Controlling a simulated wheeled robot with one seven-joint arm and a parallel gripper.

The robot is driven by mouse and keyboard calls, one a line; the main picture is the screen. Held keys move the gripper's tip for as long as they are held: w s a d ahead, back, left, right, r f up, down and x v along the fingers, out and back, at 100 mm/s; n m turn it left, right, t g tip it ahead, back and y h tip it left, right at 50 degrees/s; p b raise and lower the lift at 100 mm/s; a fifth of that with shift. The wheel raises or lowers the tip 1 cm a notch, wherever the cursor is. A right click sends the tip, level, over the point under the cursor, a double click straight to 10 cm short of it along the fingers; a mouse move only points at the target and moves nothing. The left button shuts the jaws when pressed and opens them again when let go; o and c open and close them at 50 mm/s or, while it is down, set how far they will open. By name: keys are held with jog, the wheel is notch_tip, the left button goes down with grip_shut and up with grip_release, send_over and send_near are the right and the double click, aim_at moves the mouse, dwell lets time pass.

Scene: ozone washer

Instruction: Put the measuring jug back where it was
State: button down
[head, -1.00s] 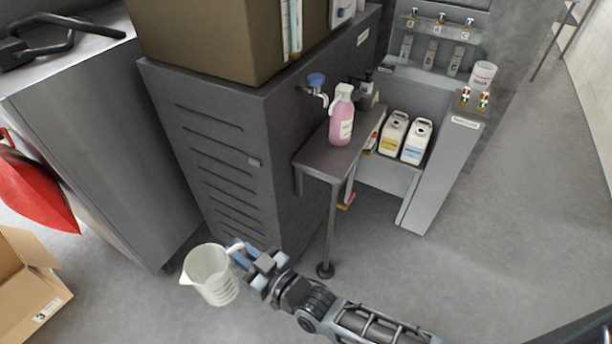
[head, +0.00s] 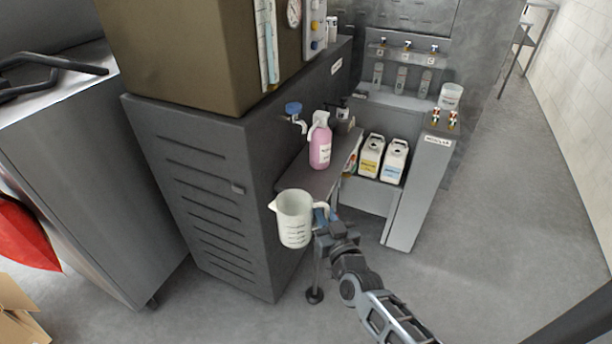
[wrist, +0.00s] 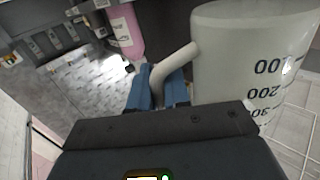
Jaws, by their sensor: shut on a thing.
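The white measuring jug (head: 294,222) with dark volume marks is upright in the head view, in front of the near end of the small grey shelf table (head: 308,180). My gripper (head: 324,218) is to the right of the jug and shut on its handle. In the wrist view, the jug (wrist: 245,60) fills the upper right, and its handle (wrist: 172,66) runs between the blue fingers (wrist: 160,88). The jug hides part of the shelf table's near end. I cannot tell its exact distance from the table.
A pink spray bottle (head: 320,147) stands on the shelf table below a blue-handled tap (head: 294,110). Two white canisters (head: 370,156) (head: 395,160) sit in the bay behind. A white cup (head: 451,95) stands on the right-hand grey unit. The floor at right is clear.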

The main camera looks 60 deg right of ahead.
jog(key=s+d+r+m+g+h+p, duration=0.1)
jog(key=s+d+r+m+g+h, duration=0.15)
jog(key=s+d, duration=0.2)
jog(key=shift+n+t+y, duration=0.35)
jog(key=b+x, duration=0.3)
jog(key=x, duration=1.4)
jog(key=shift+w+d, duration=0.1)
jog(key=shift+d, duration=0.1)
jog(key=shift+w+d+f+b, duration=0.15)
jog(key=shift+f+b, duration=0.65)
jog(key=shift+f, duration=0.95)
jog(key=shift+f, duration=0.1)
jog(key=c, duration=1.1)
grip_release()
jog(key=shift+f, duration=0.1)
